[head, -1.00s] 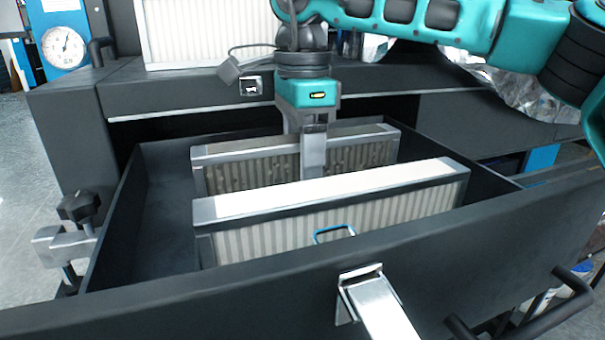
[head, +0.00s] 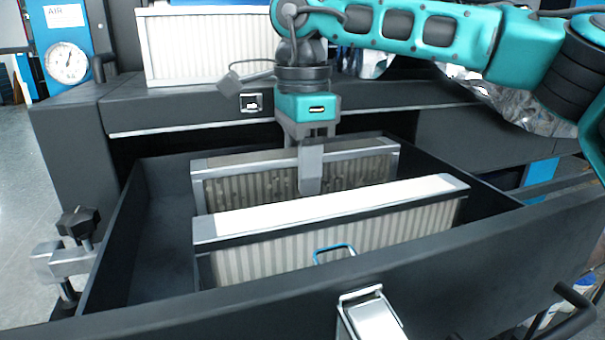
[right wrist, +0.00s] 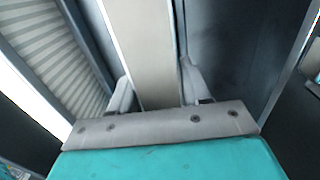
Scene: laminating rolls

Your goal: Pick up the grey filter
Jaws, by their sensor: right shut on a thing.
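The grey filter (head: 243,187) is the rear one in the open drawer, a pleated panel with a grey frame and dark specks. It stands upright on edge, its lower part hidden behind the front filter. My right gripper (head: 309,165) comes down from above and is shut across its top edge near the middle. One finger shows on its front face; the other is mostly hidden behind it. In the right wrist view the filter's top strip (right wrist: 147,50) runs between both fingers. My left gripper is not in view.
A cleaner filter with a white top (head: 330,208) and blue-edged handle stands just in front in the drawer (head: 160,235). Another white pleated filter (head: 205,48) stands on the bench behind. The drawer's left side is empty. A gauge (head: 67,62) is at upper left.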

